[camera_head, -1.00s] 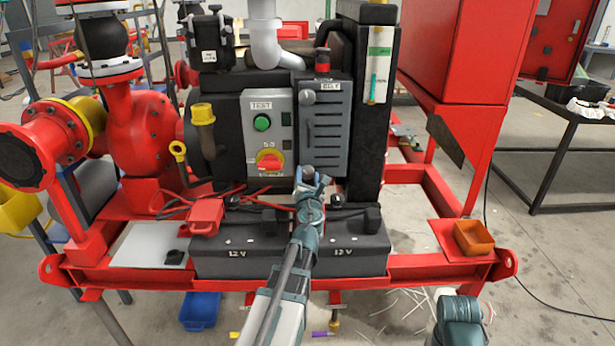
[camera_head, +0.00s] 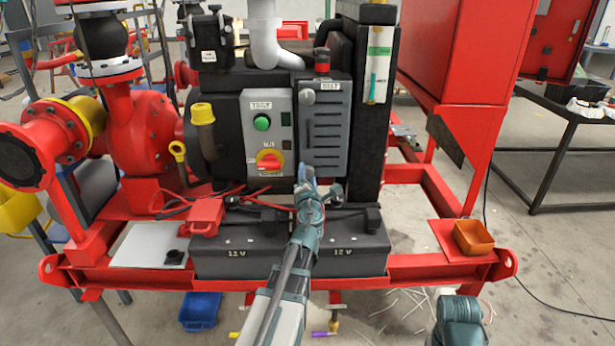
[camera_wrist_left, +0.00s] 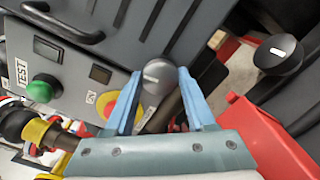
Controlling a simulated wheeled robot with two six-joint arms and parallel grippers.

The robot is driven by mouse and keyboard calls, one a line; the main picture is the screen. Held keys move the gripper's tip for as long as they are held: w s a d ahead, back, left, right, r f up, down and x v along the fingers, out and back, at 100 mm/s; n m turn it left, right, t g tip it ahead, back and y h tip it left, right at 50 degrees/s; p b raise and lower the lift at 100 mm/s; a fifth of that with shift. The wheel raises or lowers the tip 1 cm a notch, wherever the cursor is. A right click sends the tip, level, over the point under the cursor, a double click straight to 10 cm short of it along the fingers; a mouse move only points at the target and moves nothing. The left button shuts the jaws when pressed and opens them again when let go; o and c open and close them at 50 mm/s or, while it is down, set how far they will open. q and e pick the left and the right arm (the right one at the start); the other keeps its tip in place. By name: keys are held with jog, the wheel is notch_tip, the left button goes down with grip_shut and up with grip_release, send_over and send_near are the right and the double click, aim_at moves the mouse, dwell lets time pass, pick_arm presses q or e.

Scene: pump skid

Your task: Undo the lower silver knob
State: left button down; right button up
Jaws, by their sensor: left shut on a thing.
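The lower silver knob (camera_wrist_left: 157,77) sits between the two blue fingers of my left gripper (camera_wrist_left: 159,72) in the left wrist view; the gripper is shut on it. In the head view my left gripper (camera_head: 307,172) reaches the bottom left corner of the grey louvred belt cover (camera_head: 328,130) and hides the lower knob. An upper silver knob (camera_head: 307,97) shows near the top left of that cover. The cover stands upright against the machine. My right gripper is out of view.
Left of the cover is a test panel (camera_head: 252,105) with a green button (camera_head: 261,122) and a red-yellow switch (camera_head: 269,160). Black batteries (camera_head: 235,256) and cables lie below. An orange tray (camera_head: 473,237) stands on the red frame at right.

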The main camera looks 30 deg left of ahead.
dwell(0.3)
pick_arm(q)
jog(key=shift+c, duration=1.1)
grip_release()
